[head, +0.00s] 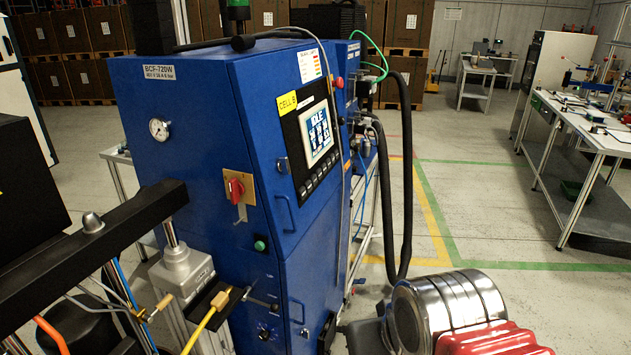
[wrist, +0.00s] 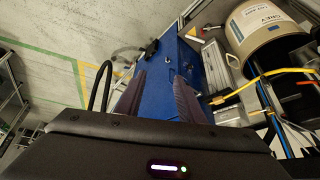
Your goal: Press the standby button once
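The blue cabinet (head: 190,110) stands left of centre in the head view. Its front carries a screen (head: 318,130) reading IDLE with a row of small dark keys (head: 320,179) under it. Lower on the cabinet is a round green button (head: 260,244). I cannot read which control is the standby button. In the wrist view my gripper (wrist: 162,76) has two dark fingers apart, with nothing held between them. The blue cabinet (wrist: 182,75) shows beyond and between the fingers. I see no contact, and the controls cannot be made out there.
A red rotary switch (head: 236,188) is above the green button. A black hose (head: 406,180) loops right of the cabinet. A beige drum (wrist: 265,28) and yellow hose (wrist: 285,72) lie right in the wrist view. Open floor (head: 500,215) extends right, towards a workbench (head: 590,125).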

